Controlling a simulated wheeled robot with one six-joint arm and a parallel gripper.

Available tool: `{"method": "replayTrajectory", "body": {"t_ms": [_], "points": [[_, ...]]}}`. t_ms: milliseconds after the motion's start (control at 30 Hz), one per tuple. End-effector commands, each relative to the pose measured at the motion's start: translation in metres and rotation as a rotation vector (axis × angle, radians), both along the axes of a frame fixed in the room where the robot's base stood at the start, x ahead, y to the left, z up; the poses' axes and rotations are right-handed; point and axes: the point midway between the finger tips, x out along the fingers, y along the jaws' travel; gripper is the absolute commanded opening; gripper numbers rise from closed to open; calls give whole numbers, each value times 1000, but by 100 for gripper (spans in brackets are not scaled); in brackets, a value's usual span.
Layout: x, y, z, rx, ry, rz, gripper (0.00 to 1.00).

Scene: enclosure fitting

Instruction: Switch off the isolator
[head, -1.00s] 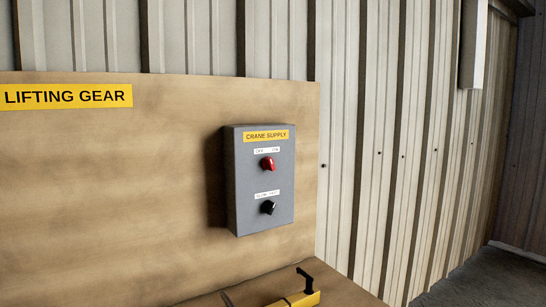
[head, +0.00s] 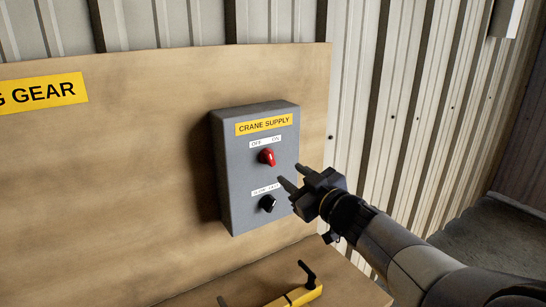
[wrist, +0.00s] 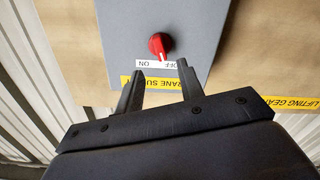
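The isolator is a red rotary knob (head: 266,157) under an OFF/ON label (head: 265,142) on a grey box marked CRANE SUPPLY (head: 240,190). The knob also shows in the wrist view (wrist: 158,43), where the label reads upside down. A pale mark on the knob faces the label there; I cannot tell surely which word it points to. A black knob (head: 267,204) sits lower on the box. My gripper (head: 291,175) is open and empty, right of and slightly below the red knob. Its two fingertips (wrist: 160,68) are apart, and neither visibly touches the knob.
The box is fixed to a wooden board (head: 110,170) with a yellow LIFTING GEAR sign (head: 42,94). A yellow item with a black handle (head: 301,293) lies on the ledge below. A corrugated wall (head: 400,110) stands behind, with open floor at right.

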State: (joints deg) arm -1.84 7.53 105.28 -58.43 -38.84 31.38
Motion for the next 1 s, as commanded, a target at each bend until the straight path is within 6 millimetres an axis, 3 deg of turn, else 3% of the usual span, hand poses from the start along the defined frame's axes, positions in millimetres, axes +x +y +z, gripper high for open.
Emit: {"method": "replayTrajectory", "body": {"t_ms": [300, 500, 933, 1000], "points": [[47, 32, 0, 0, 3, 1, 36], [66, 45, 0, 1, 2, 0, 36], [72, 49, 0, -1, 1, -3, 36], [72, 49, 0, -1, 1, -3, 31]]}}
